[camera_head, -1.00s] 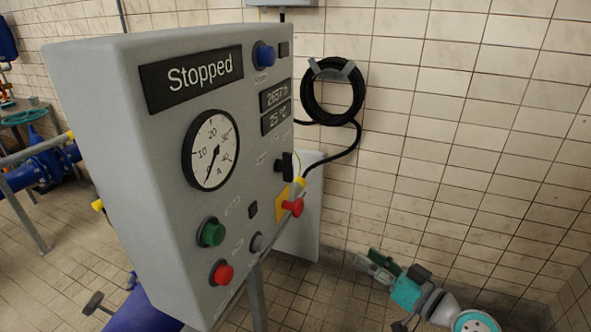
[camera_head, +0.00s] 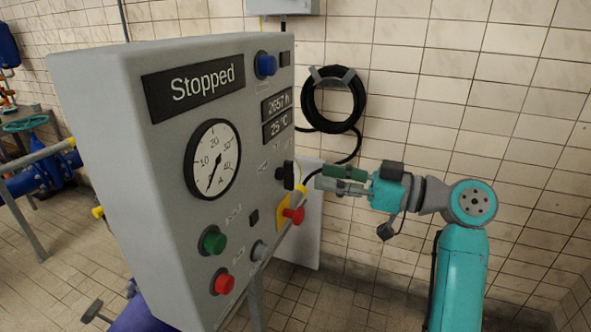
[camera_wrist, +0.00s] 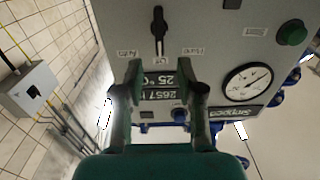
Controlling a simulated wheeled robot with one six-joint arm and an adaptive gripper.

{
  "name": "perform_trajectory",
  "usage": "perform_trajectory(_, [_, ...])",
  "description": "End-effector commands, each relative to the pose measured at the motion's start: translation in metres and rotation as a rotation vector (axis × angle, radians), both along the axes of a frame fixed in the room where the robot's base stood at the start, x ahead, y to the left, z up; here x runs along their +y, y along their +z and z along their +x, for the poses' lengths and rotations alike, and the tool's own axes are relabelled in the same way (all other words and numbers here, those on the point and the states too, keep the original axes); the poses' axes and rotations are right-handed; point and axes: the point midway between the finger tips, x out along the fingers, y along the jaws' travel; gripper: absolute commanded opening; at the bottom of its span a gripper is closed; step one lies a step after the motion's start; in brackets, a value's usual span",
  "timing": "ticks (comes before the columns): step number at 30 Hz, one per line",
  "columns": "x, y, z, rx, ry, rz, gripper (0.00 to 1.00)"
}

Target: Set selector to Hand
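The selector (camera_head: 288,175) is a black knob on the right part of the grey control panel's face. In the wrist view, where the panel appears upside down, the selector (camera_wrist: 158,28) lies in line with the Off label, between labels that read Auto and Hand. My gripper (camera_head: 322,179) is to the right of the panel in the head view, its fingers pointing at the selector with a gap left between. In the wrist view my gripper (camera_wrist: 160,68) is open and empty, its two fingers apart.
A red stop knob on a yellow plate (camera_head: 293,215) sits just below the selector. The display (camera_head: 193,80) reads Stopped. Green (camera_head: 213,241) and red (camera_head: 222,281) buttons and a gauge (camera_head: 212,160) share the panel. A coiled black hose (camera_head: 332,100) hangs on the tiled wall.

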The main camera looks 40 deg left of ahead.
Motion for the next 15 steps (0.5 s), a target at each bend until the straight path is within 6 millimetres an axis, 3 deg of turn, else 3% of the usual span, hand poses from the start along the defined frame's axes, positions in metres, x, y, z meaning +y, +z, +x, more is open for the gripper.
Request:
perform_trajectory(6, [0.039,0.0,-0.01,0.001,0.001,0.0,0.38])
perform_trajectory(15, [0.068,0.0,-0.016,-0.001,-0.001,0.0,0.38])
